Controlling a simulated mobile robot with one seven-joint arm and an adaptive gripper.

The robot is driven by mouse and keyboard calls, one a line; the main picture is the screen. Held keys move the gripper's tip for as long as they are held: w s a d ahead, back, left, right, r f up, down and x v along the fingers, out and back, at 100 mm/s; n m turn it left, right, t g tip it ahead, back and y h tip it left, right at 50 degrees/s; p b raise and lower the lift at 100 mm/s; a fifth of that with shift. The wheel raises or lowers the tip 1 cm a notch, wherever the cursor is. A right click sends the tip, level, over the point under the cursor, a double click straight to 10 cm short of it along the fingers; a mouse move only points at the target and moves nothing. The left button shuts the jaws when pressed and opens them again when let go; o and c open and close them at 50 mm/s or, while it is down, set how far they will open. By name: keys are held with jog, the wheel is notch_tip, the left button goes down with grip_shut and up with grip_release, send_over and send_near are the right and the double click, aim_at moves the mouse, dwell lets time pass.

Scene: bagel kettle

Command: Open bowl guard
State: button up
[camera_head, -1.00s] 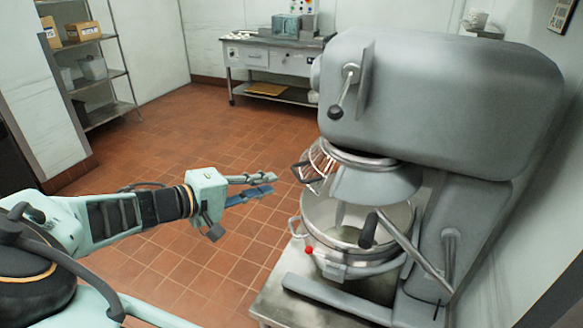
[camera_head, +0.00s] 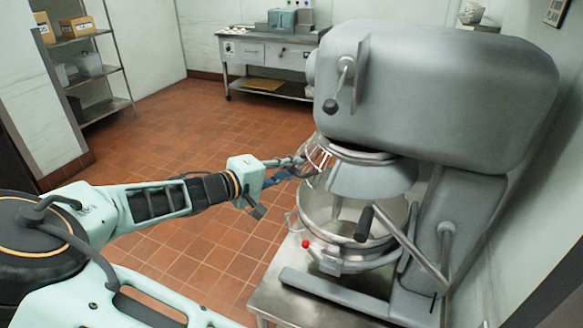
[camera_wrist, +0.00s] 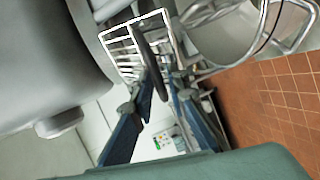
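The bowl guard (camera_head: 318,157) is a wire cage at the front left of the big grey mixer (camera_head: 430,90), between the mixer head and the bowl (camera_head: 335,215). In the wrist view its pale wire grid (camera_wrist: 122,52) has a dark bar handle (camera_wrist: 147,62) running toward my gripper. My gripper (camera_head: 292,167) is at the guard's left side. In the wrist view my gripper (camera_wrist: 158,98) has its two blue fingers spread, with the end of the handle between or just beyond the fingertips. I cannot tell whether they touch.
The mixer stands on a low metal table (camera_head: 275,300). A lever with a black grip (camera_head: 364,223) sticks out in front of the bowl. A wall bench (camera_head: 265,55) and a shelf rack (camera_head: 90,65) stand at the back. The tiled floor on the left is clear.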

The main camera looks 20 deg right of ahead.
jog(key=shift+c, duration=0.3)
grip_shut()
jog(key=shift+w, duration=0.2)
